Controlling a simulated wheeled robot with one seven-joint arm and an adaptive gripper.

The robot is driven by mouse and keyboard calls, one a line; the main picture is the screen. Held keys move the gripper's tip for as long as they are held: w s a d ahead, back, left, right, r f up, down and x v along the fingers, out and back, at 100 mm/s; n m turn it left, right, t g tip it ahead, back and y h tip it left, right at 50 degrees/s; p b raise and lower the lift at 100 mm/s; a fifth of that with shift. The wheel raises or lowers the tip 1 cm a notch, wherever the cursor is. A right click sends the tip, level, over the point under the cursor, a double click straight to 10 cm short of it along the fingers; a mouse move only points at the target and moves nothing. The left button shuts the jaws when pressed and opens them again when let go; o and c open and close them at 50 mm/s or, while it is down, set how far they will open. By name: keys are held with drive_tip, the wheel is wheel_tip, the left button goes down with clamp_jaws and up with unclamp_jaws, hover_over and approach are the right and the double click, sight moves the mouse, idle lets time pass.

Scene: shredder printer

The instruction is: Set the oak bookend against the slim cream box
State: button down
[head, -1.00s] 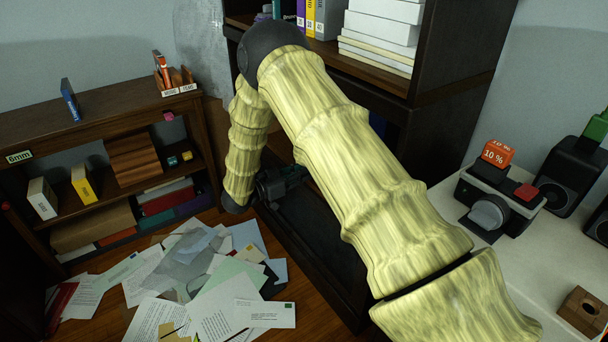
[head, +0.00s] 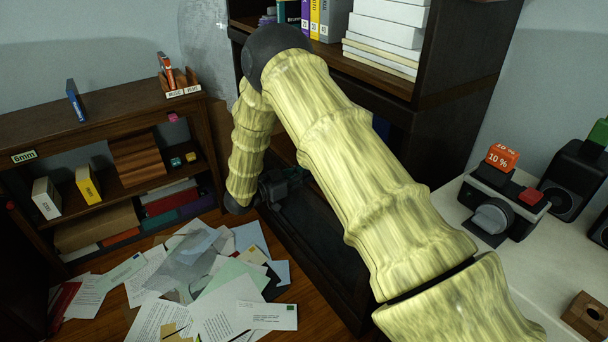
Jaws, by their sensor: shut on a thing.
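My gripper (head: 282,186) is low in front of the dark bookcase, partly behind my arm. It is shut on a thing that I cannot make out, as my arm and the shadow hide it. A slim cream box (head: 46,198) stands upright on the middle shelf of the low bookcase at left, beside a yellow box (head: 87,185). My gripper is well to the right of it. I cannot pick out the oak bookend for certain.
The low bookcase (head: 100,110) also holds a striped wooden block (head: 138,160). Loose papers (head: 205,290) cover the floor below my gripper. The tall dark bookcase (head: 465,70) stands behind my arm. A white desk (head: 480,260) with devices is at right.

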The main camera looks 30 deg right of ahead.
drive_tip(key=shift+w, duration=0.2)
idle(0.4)
drive_tip(key=c, duration=1.4)
unclamp_jaws()
drive_tip(key=shift+a, duration=0.1)
drive_tip(key=a, duration=0.8)
drive_tip(key=s+a, duration=0.1)
drive_tip(key=a, duration=0.2)
drive_tip(key=shift+a, duration=0.4)
